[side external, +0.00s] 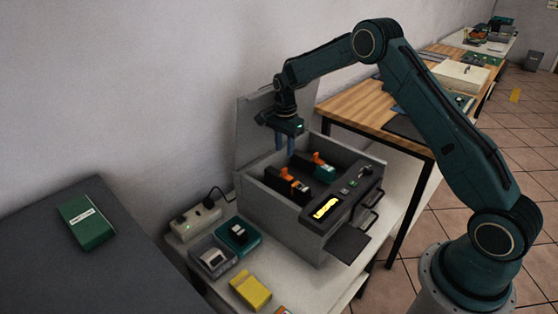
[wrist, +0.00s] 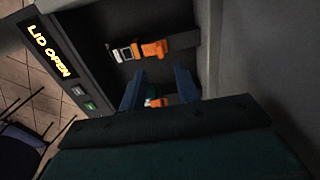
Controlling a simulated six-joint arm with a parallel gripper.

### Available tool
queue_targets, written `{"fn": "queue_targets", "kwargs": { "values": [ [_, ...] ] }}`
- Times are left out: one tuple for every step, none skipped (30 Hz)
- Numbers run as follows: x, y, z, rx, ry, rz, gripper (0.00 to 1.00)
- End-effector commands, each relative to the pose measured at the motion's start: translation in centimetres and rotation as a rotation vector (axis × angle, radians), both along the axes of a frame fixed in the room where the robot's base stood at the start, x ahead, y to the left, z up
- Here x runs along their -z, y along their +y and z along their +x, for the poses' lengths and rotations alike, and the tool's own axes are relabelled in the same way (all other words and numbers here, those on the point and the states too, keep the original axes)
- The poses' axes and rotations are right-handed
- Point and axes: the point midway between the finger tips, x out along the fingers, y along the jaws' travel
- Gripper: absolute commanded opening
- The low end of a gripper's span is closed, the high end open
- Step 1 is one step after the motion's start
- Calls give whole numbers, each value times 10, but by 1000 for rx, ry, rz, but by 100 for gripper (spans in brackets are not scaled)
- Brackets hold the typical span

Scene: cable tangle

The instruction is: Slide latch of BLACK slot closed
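The grey box (side external: 284,224) stands with its lid (side external: 262,125) raised. Inside are a black unit (side external: 286,188) with an orange latch piece (side external: 291,174) and a teal-and-black unit (side external: 324,173) with another orange piece (side external: 318,157). In the wrist view, one orange piece (wrist: 155,49) is beyond my fingertips. Another (wrist: 160,102) shows between my fingers, partly hidden by the gripper body. I cannot tell which is the BLACK slot's latch in that view. My gripper (side external: 285,149) hangs above the box's rear left, fingers down, apart and empty; it also shows in the wrist view (wrist: 158,77).
The front panel has a lit display (wrist: 51,50) reading "LID OPEN" and small buttons (wrist: 85,98). The raised lid and box walls bound the interior. A power strip (side external: 195,220), grey bin (side external: 213,256), teal unit (side external: 239,235) and yellow box (side external: 250,291) lie outside, left and front.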

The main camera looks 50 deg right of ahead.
Motion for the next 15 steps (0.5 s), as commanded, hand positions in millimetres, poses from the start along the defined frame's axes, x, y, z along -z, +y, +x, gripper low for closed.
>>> {"fn": "queue_targets", "kwargs": {
  "values": [
    [1,0,0,3,1,0,32],
    [2,-1,0,4,2,0,32],
    [2,-1,0,5,2,0,32],
    [2,-1,0,5,2,0,32],
    [2,-1,0,4,2,0,32],
    [2,-1,0,4,2,0,32],
    [3,-1,0,4,2,0,32],
    [3,-1,0,4,2,0,32],
    [5,-1,0,4,3,1,32],
    [6,-1,0,3,3,1,32],
    [8,0,0,3,3,1,32],
    [10,0,0,3,3,1,32],
    [13,0,0,3,3,1,32],
    [15,0,0,3,3,1,32],
    [19,0,0,3,3,1,32]
  ]
}}
